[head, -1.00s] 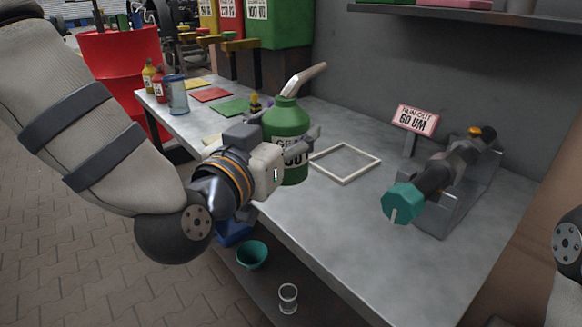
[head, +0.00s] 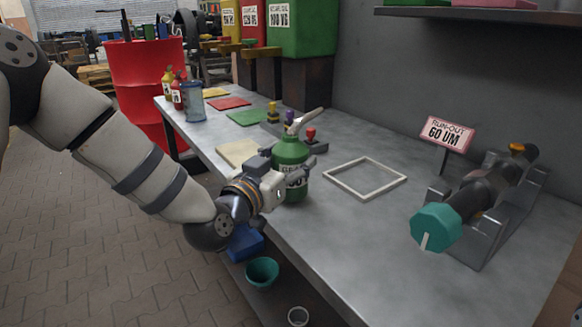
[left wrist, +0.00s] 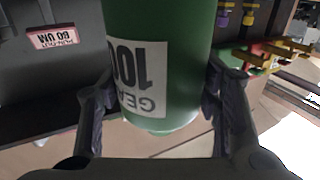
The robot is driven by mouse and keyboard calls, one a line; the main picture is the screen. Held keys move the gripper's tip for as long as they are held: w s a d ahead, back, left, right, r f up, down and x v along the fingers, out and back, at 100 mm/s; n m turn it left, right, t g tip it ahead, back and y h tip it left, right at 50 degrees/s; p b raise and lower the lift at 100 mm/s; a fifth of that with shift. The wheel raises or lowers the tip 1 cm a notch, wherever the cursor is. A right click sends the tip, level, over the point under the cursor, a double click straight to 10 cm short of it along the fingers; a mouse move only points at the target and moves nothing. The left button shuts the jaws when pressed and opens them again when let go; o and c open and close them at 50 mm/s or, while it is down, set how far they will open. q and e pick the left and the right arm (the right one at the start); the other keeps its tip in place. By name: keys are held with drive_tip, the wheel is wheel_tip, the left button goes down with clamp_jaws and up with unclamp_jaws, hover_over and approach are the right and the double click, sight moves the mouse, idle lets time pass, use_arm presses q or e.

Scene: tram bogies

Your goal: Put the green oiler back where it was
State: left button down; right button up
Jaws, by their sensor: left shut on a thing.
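The green oiler (head: 291,157) with its grey angled spout and white label is upright over the bench, left of the white square frame (head: 365,178). My left gripper (head: 290,178) is shut on its body from the front left. In the left wrist view the oiler (left wrist: 180,60) fills the middle, between the two fingers (left wrist: 160,95), its label upside down. I cannot tell whether its base touches the bench. Coloured mats lie on the bench behind it: green (head: 248,117), red (head: 229,103), yellow (head: 215,92) and cream (head: 238,153).
A fixture with a teal-ended shaft (head: 436,227) and a run-out sign (head: 447,133) stand at the right. A stand with coloured knobs (head: 311,136) is behind the oiler. Red and yellow bottles (head: 177,87) and a blue-clear jar (head: 193,103) stand at the far left end.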

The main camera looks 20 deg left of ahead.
use_arm(q)
drive_tip(key=shift+f, duration=0.65)
drive_tip(key=shift+r, duration=0.2)
drive_tip(key=shift+f, duration=0.1)
drive_tip(key=c, duration=0.6)
unclamp_jaws()
drive_tip(key=shift+f, duration=0.15)
drive_tip(key=shift+o, duration=0.2)
